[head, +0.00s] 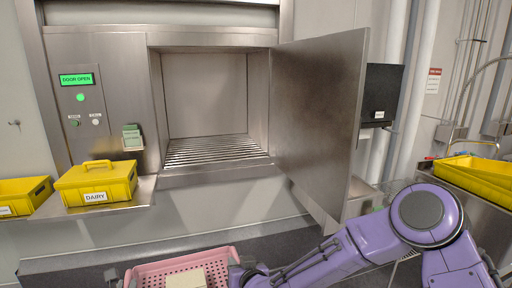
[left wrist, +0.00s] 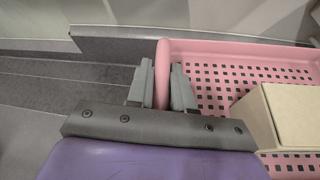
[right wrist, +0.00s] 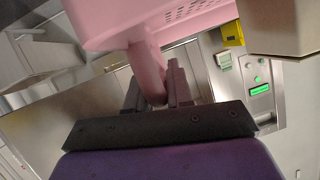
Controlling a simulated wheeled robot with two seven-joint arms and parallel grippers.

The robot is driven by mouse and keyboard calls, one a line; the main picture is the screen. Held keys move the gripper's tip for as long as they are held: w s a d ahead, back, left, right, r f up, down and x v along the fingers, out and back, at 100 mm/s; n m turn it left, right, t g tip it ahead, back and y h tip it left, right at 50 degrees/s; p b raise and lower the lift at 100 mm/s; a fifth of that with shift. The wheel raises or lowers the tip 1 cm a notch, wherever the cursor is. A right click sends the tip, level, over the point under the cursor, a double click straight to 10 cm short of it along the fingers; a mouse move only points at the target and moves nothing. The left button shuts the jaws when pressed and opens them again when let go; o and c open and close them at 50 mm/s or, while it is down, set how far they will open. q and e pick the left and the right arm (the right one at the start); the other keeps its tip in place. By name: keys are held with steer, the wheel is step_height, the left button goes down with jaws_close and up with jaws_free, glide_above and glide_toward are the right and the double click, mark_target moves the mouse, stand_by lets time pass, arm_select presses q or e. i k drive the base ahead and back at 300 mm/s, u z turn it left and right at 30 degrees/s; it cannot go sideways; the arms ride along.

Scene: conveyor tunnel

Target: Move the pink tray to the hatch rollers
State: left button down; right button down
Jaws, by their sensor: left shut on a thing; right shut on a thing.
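The pink tray (head: 190,262) is at the bottom middle of the head view, in front of the hatch and below its sill. It has a perforated floor and holds a pale block (head: 186,280). My left gripper (left wrist: 158,88) is shut on a pink handle at one end of the tray. My right gripper (right wrist: 158,92) is shut on the handle at the other end. In the head view the tray's near part is cut off by the frame. The hatch rollers (head: 212,150) lie bare inside the open steel hatch, beyond and above the tray.
The hatch door (head: 318,120) stands open, swung out to the right. A green panel (head: 77,80) reads DOOR OPEN. A yellow DAIRY box (head: 97,186) and another yellow box (head: 22,196) sit on the left ledge. A yellow tray (head: 478,178) is at the right.

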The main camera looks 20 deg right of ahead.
mark_target(197, 153)
steer(key=z, duration=0.3)
steer(key=i, duration=1.35)
steer(key=u, duration=0.05)
